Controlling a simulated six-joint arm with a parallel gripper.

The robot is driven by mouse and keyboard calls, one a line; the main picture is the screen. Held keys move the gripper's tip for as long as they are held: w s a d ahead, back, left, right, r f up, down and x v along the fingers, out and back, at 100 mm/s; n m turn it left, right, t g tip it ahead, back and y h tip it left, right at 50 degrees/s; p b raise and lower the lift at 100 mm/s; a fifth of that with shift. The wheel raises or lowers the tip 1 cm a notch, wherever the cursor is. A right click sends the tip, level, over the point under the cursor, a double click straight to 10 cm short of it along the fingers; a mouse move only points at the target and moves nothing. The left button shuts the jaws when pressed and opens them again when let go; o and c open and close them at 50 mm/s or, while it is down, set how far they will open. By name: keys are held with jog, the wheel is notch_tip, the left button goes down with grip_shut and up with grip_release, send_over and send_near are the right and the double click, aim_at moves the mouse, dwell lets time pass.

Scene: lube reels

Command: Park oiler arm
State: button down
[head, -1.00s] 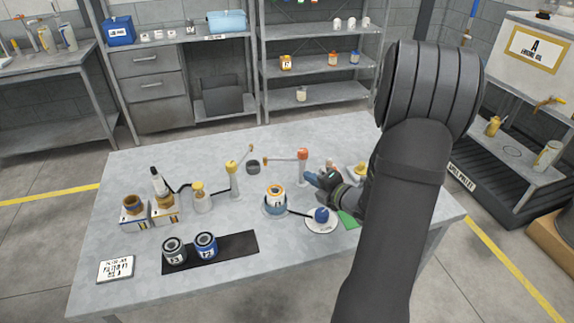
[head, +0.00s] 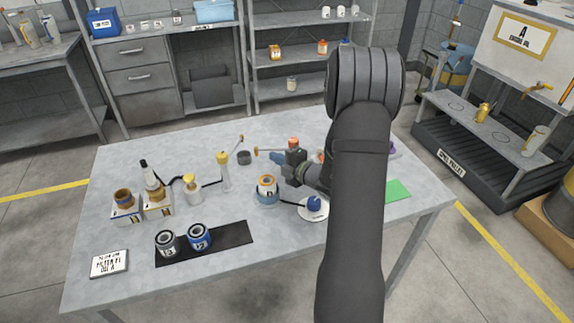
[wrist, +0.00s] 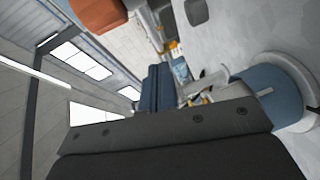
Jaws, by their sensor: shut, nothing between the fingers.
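An oiler post with an orange top (head: 293,142) stands at the middle back of the table. Its thin oiler arm (head: 270,151) points left. A yellow-topped post (head: 222,160) stands left of it, its thin arm (head: 236,144) angled back and right. My gripper (head: 277,160) is shut and empty, in front of the orange-topped post and close to its arm; I cannot tell if they touch. My wrist hides most of the post. In the wrist view an orange top (wrist: 97,14) is at the upper left, and my blue fingertips (wrist: 157,85) are at the centre.
A blue-and-white reel (head: 267,190) and a white dish with a blue knob (head: 314,205) stand close in front of my gripper. A dark cup (head: 244,158) stands between the posts. Two cans (head: 199,236) sit on a black mat. A green mat (head: 398,189) lies clear at right.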

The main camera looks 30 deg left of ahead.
aim_at(270, 149)
jog(key=shift+w+a+f, duration=0.15)
jog(key=shift+w+a, duration=0.15)
jog(key=shift+w, duration=0.3)
jog(key=shift+w+a+f, duration=0.1)
jog(key=shift+w+a, duration=0.15)
jog(key=shift+w, duration=0.3)
jog(key=shift+w+a, duration=0.3)
jog(key=shift+a, duration=0.15)
jog(key=shift+w+a+m+t+h, duration=0.3)
jog(key=shift+w+a+m+t, duration=0.3)
jog(key=shift+w+a+t, duration=0.15)
jog(key=shift+w+a+m+t+h, duration=0.1)
jog(key=shift+w+m+t+h, duration=0.15)
jog(key=shift+m+t, duration=0.3)
jog(key=shift+w+a+m+t+h, duration=0.1)
jog(key=shift+w+m+t+h, duration=0.2)
jog(key=shift+t, duration=0.3)
jog(key=shift+s, duration=0.1)
jog(key=v, duration=1.7)
jog(key=shift+s, duration=0.15)
